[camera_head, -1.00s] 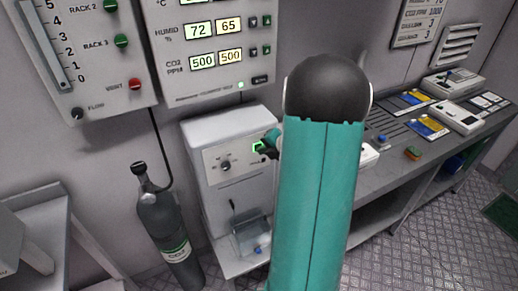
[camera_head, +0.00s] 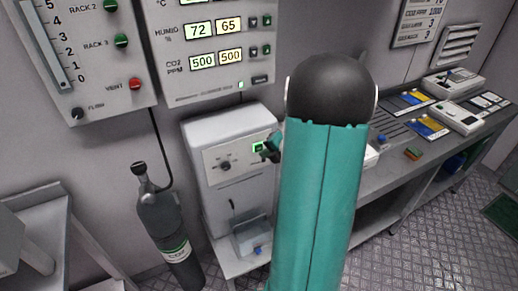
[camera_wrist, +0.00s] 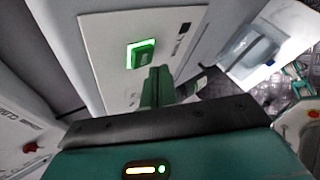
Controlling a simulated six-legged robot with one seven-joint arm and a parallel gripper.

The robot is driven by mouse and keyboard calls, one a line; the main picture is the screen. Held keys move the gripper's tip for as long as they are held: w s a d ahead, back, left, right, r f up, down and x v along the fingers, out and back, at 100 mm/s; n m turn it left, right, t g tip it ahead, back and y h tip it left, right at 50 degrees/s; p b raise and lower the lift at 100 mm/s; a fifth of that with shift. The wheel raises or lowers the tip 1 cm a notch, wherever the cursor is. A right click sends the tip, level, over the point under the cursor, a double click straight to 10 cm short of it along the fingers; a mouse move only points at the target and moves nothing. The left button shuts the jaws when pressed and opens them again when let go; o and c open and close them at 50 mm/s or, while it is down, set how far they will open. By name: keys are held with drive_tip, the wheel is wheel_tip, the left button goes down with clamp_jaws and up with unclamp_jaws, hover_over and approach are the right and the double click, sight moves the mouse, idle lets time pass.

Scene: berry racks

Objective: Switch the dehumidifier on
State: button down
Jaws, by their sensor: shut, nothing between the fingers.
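The dehumidifier (camera_head: 215,135) is a white upright cabinet below the wall panels, with a grey front plate and a dark knob (camera_head: 225,166). Its square switch (camera_head: 258,147) is lit green at the right of that plate. The lit switch (camera_wrist: 140,53) also shows large in the wrist view, with a bright green border. My gripper (camera_head: 268,150) is shut and empty, right beside the switch in the head view. In the wrist view its green fingertips (camera_wrist: 158,73) sit just below and right of the switch; I cannot tell whether they touch it. My arm hides the cabinet's right side.
A dark CO2 cylinder (camera_head: 165,225) stands left of the cabinet. The display panel (camera_head: 212,85) hangs above it, with a flow panel (camera_head: 105,100) to its left. A clear tank (camera_head: 252,235) sits low on the cabinet. A grey bench (camera_head: 385,180) with devices runs to the right.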

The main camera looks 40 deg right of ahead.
drive_tip(key=shift+s+a, duration=0.25)
drive_tip(key=shift+s, duration=0.55)
drive_tip(key=shift+s+a, duration=0.25)
drive_tip(key=shift+s, duration=0.5)
drive_tip(key=shift+s+a, duration=0.25)
drive_tip(key=shift+s, duration=0.55)
drive_tip(key=a+r+n+g+y, duration=0.1)
drive_tip(key=a+r+n, duration=0.3)
drive_tip(key=a+n, duration=0.4)
drive_tip(key=w+a+r+n+g+y, duration=0.1)
drive_tip(key=a+r+n, duration=0.3)
drive_tip(key=a+n, duration=0.4)
drive_tip(key=a+r+n+g+y, duration=0.1)
drive_tip(key=a+r+n+g, duration=0.15)
drive_tip(key=a+n, duration=0.5)
drive_tip(key=s+a+r+n+h, duration=0.2)
drive_tip(key=s+a+r+n, duration=0.2)
drive_tip(key=n, duration=0.9)
drive_tip(key=s+a+r+n+h, duration=0.1)
drive_tip(key=s+a+r+n, duration=0.2)
drive_tip(key=n, duration=1.1)
drive_tip(key=shift+s+a+r+h, duration=0.4)
drive_tip(key=shift+s+a, duration=1.35)
